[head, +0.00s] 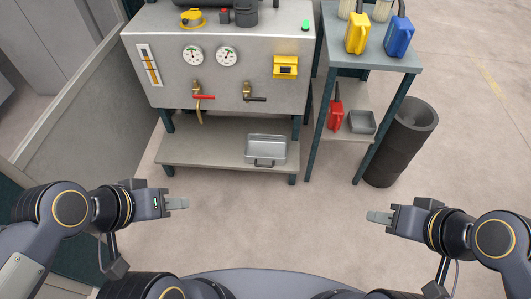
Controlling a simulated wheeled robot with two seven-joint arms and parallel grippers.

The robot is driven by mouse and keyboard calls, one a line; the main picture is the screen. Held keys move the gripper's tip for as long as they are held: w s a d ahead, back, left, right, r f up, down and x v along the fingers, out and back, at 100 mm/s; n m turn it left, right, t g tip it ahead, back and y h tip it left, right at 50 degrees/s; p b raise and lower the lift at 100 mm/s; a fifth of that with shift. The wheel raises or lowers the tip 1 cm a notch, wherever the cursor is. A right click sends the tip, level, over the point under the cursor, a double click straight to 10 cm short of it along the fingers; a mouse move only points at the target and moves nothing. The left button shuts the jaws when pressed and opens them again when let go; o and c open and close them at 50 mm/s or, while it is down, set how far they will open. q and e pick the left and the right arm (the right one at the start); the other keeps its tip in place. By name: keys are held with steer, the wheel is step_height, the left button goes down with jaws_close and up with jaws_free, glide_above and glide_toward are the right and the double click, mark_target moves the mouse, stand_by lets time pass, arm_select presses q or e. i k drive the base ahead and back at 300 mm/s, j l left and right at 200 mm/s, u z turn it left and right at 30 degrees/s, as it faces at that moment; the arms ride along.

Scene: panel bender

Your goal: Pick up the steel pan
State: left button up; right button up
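A shallow rectangular steel pan (265,149) with a handle at its front sits on the low shelf under the grey gauge panel, toward the shelf's right end. My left gripper (178,204) is in front of the shelf, lower left of the pan, apart from it. My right gripper (379,217) is lower right of the pan, over open floor and well apart from it. Each gripper shows its fingers side-on, so the gap between them cannot be seen. Nothing shows in either gripper.
The low shelf (205,148) has table legs at its front corners. Above it is the panel with red (203,97) and black valve handles. A side stand (345,105) holds a red can (335,113) and a small grey bin (362,122). A dark cylinder (400,145) stands right. Floor between my grippers is clear.

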mark_target(259, 148)
steer(key=i+j, duration=0.55)
steer(key=i+j+z, duration=0.1)
steer(key=i+j, duration=0.45)
steer(key=j, duration=0.2)
steer(key=i+j, duration=0.55)
steer(key=j, duration=0.15)
